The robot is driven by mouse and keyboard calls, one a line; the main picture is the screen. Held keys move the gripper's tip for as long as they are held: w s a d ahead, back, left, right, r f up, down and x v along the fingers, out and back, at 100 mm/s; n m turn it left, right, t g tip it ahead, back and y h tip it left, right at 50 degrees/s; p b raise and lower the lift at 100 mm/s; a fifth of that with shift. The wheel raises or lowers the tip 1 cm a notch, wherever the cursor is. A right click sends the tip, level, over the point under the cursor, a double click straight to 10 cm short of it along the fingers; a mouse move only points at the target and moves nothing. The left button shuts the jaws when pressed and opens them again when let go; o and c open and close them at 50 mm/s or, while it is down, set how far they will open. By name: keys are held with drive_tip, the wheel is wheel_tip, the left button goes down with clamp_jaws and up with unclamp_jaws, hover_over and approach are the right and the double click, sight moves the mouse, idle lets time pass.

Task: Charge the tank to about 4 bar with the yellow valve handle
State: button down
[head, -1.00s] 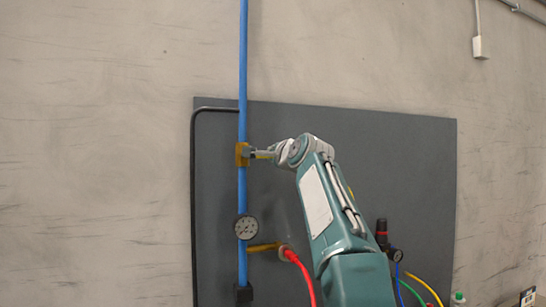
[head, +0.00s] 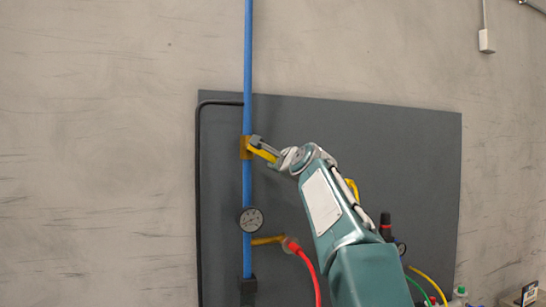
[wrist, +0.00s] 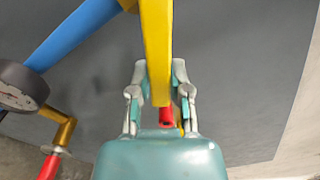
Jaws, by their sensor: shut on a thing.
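The yellow valve handle (head: 262,154) sticks out to the right and slightly down from a brass valve body (head: 245,147) on the vertical blue pipe (head: 248,60). In the wrist view the handle (wrist: 157,50) runs down between the two fingers of my gripper (wrist: 157,88), which is shut on its free end. My gripper also shows in the head view (head: 272,152). A round pressure gauge (head: 251,220) sits lower on the blue pipe; its dial is too small to read. The gauge (wrist: 20,86) is cut off at the left of the wrist view. No tank can be made out.
A red hose (head: 306,268) joins a brass side fitting (head: 268,240) below the gauge. A dark grey panel (head: 400,140) backs the pipe, with a black pipe (head: 199,180) at left. A regulator (head: 386,222) and coloured hoses are at lower right.

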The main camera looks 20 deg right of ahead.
drive_tip(key=shift+w+f+m, duration=0.15)
drive_tip(key=shift+f+m, duration=0.7)
drive_tip(key=shift+m, duration=0.05)
drive_tip(key=c, duration=0.6)
unclamp_jaws()
drive_tip(key=shift+d, duration=0.1)
drive_tip(key=shift+o, duration=0.2)
drive_tip(key=shift+r, duration=0.1)
drive_tip(key=s, duration=1.2)
